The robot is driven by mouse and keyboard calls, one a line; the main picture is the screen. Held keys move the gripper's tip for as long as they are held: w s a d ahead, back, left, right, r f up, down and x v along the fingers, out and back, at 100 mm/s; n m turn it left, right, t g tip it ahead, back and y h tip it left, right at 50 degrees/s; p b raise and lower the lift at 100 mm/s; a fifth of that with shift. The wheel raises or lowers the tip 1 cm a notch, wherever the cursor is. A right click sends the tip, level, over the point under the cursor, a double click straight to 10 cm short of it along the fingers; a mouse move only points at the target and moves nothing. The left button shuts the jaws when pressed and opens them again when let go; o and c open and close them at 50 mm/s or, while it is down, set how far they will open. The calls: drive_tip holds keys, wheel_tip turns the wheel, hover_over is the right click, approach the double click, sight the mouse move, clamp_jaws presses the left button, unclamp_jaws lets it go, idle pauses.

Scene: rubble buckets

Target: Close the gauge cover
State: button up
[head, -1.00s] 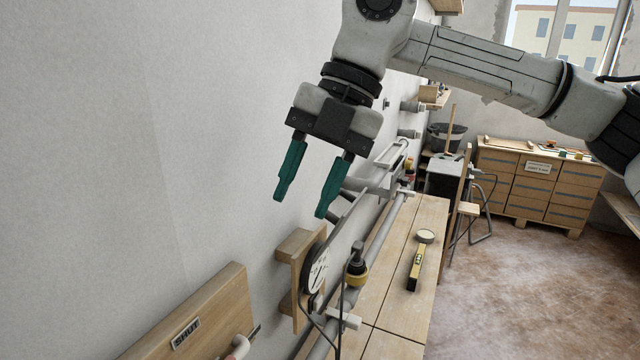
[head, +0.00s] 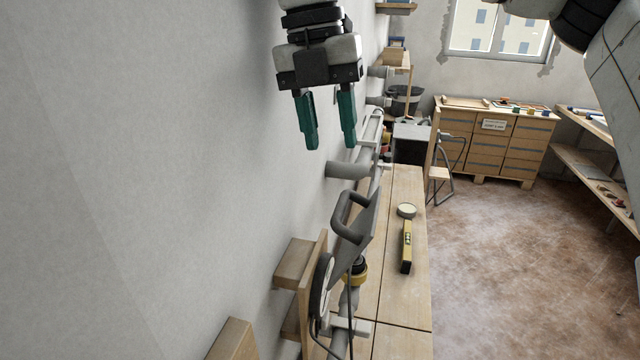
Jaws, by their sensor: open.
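The gauge (head: 321,286) is a round white dial with a dark rim on a wooden backing board fixed to the left wall. I see it nearly edge-on. The gauge cover (head: 369,232) is a grey plate standing open, swung out from the gauge's far side. A thick grey handle (head: 343,211) sticks out from its left face. My gripper (head: 330,146) is open and empty, its two green fingers pointing down. It appears above and beyond the cover in the picture, apart from the handle. The cover's hinge is hard to make out.
A wooden bench (head: 393,300) runs along the wall, bearing a yellow level (head: 406,247) and a round tape-like object (head: 406,210). A grey pipe stub (head: 345,170) juts from the wall below my fingers. Drawers (head: 495,145) stand at the back. The floor at right is clear.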

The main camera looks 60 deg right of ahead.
sight(339, 205)
drive_tip(key=f, duration=0.3)
drive_tip(key=f+p, duration=0.1)
drive_tip(key=f, duration=0.3)
drive_tip(key=s+d+f+p, duration=0.1)
drive_tip(key=f, duration=0.2)
drive_tip(key=shift+f, duration=0.3)
clamp_jaws()
idle(0.5)
